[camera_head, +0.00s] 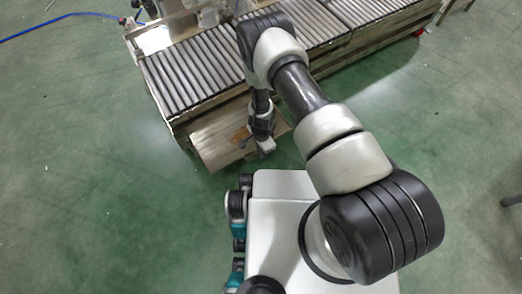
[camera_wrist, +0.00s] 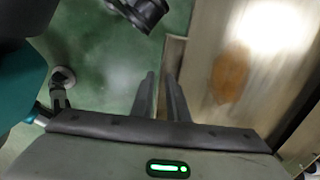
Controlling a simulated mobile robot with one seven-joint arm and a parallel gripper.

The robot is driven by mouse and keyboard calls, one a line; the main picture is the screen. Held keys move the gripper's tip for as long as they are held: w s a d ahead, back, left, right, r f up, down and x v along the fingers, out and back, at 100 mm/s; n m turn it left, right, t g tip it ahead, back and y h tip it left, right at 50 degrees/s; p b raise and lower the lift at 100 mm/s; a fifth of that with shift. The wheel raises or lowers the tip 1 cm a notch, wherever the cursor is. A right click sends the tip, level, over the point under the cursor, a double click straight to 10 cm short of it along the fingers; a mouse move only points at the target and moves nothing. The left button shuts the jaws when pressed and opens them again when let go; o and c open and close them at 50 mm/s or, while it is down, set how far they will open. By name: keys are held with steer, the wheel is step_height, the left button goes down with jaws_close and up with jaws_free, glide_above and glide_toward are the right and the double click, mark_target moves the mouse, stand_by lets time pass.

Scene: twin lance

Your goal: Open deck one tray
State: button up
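A pale brown tray (camera_head: 215,140) with an orange-brown stain sticks out from under the near side of the roller conveyor in the head view. The tray also fills the right of the wrist view (camera_wrist: 215,115), with a bright glare at its top. My gripper (camera_head: 267,148) is at the tray's right end in the head view, pointing down. In the wrist view my gripper's two dark fingers (camera_wrist: 161,76) stand a narrow gap apart, beside the tray's edge. Whether they touch that edge is unclear. I see no handle.
The roller conveyor (camera_head: 185,75) runs across the top of the head view, on a metal frame above the tray. Green floor (camera_head: 90,190) is clear to the left. A blue cable (camera_head: 60,20) lies at the top left.

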steer(key=shift+o, duration=0.5)
step_height(320, 180, up, 17)
steer(key=p, duration=0.5)
steer(key=shift+r, duration=0.2)
steer(key=w+d+r+n+t+y, duration=0.1)
steer(key=w+r+n, duration=0.15)
steer(key=r, duration=1.25)
steer(key=w+r+n+t+y, duration=0.15)
steer(key=w+r, duration=0.25)
steer(key=r, duration=1.2)
steer(key=s+d+r+n+t, duration=0.15)
steer(key=s+d+r, duration=0.25)
steer(key=r, duration=0.4)
steer(key=s+d+r+n, duration=0.3)
steer(key=r, duration=0.5)
steer(key=s+d+r+n+t+h, duration=0.1)
steer(key=s+d+r, duration=0.3)
steer(key=s, duration=0.2)
steer(key=s+d+r+n+t+h, duration=0.1)
steer(key=s+d+r+n+h, duration=0.1)
steer(key=s+d+r, duration=0.3)
step_height(320, 180, up, 20)
steer(key=s+a+p, duration=0.1)
steer(key=p, duration=2.1)
steer(key=shift+a, duration=0.15)
